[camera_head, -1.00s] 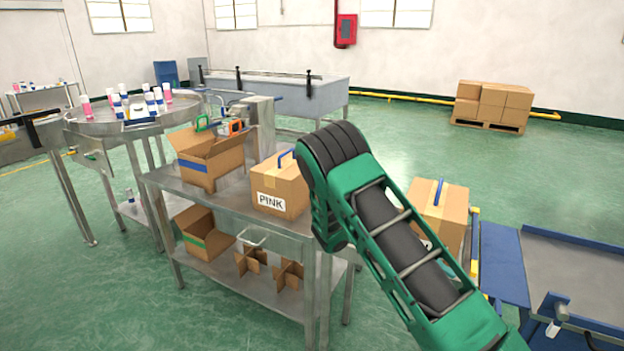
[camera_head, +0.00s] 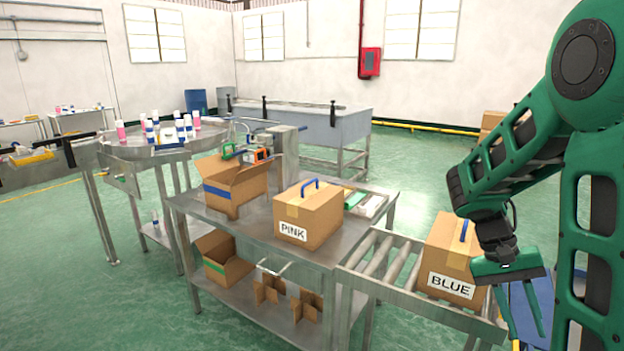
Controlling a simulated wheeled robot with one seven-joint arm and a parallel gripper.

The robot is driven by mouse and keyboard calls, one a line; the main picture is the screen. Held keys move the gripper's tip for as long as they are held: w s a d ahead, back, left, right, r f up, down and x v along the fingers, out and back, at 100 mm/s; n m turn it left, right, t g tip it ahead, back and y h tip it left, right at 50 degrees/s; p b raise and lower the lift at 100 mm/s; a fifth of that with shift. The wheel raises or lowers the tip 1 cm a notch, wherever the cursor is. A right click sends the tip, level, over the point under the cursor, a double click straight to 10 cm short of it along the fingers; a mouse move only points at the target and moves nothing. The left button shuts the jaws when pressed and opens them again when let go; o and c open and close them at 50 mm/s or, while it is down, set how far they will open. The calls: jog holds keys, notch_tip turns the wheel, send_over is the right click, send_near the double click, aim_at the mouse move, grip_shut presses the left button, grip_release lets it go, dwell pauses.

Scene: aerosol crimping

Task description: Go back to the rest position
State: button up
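My gripper (camera_head: 520,315) hangs at the end of my folded green arm at the right of the head view, pointing down. Its fingers look spread apart, with nothing seen between them. It is in front of and to the right of the closed box labelled BLUE (camera_head: 452,262), which sits on a roller conveyor. The gripper overlaps that box's right edge in the picture; I cannot tell whether they touch. The closed box labelled PINK (camera_head: 308,222), with a blue handle, stands on the steel table, well left of the gripper.
The steel table (camera_head: 262,235) also holds an open carton (camera_head: 228,190). Its lower shelf has another open carton (camera_head: 220,262) and cardboard dividers. The roller conveyor (camera_head: 390,285) adjoins the table. A round table (camera_head: 150,148) with several cans stands left. Green floor is free behind.

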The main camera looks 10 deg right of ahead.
jog(key=s+a+r+n+t+y, duration=0.1)
jog(key=s+a+r+t+y, duration=0.2)
jog(key=s+a, duration=0.4)
jog(key=shift+s+r+t, duration=0.75)
jog(key=shift+s+t, duration=0.45)
jog(key=shift+s, duration=1.25)
